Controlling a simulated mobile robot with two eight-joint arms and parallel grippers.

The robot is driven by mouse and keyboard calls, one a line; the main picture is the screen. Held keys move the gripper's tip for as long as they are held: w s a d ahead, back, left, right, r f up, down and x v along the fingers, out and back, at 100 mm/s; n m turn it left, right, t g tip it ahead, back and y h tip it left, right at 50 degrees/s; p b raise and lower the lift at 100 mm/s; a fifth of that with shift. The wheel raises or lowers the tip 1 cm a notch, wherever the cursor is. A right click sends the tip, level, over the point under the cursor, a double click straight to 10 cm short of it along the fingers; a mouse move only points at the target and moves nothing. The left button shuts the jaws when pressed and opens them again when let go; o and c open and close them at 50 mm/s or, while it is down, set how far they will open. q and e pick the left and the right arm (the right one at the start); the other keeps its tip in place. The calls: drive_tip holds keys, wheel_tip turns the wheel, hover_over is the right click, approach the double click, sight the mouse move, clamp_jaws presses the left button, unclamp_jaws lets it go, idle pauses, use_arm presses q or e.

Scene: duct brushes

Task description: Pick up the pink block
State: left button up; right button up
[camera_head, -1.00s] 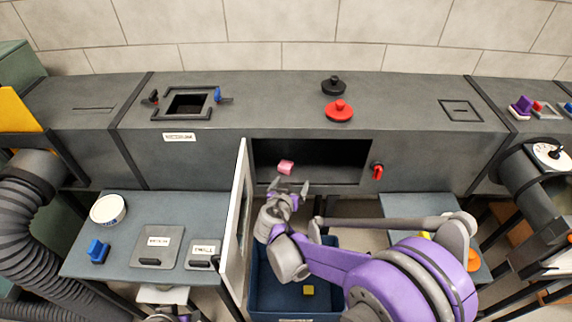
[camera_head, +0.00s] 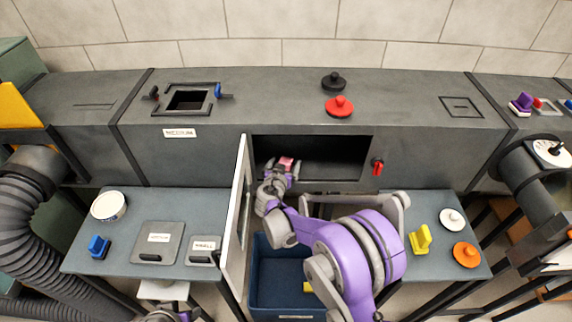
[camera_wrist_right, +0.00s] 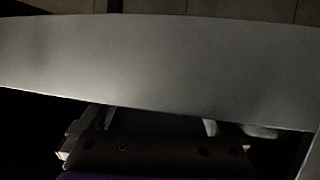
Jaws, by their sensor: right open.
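The pink block (camera_head: 286,163) is inside the dark opening of the grey duct, near its left side. My right gripper (camera_head: 283,168) reaches into this opening. Its fingers are open, one on each side of the block in the head view. I cannot tell whether they touch it. In the right wrist view the two fingertips (camera_wrist_right: 147,127) show apart below a broad grey surface, and the block does not show there.
A white door (camera_head: 236,215) stands open just left of my right forearm. A blue bin (camera_head: 268,295) is below the opening. A red handle (camera_head: 377,166) is at its right edge. Side tables hold a blue piece (camera_head: 98,247) and a yellow piece (camera_head: 420,240).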

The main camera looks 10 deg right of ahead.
drive_tip(key=shift+x, duration=1.1)
clamp_jaws()
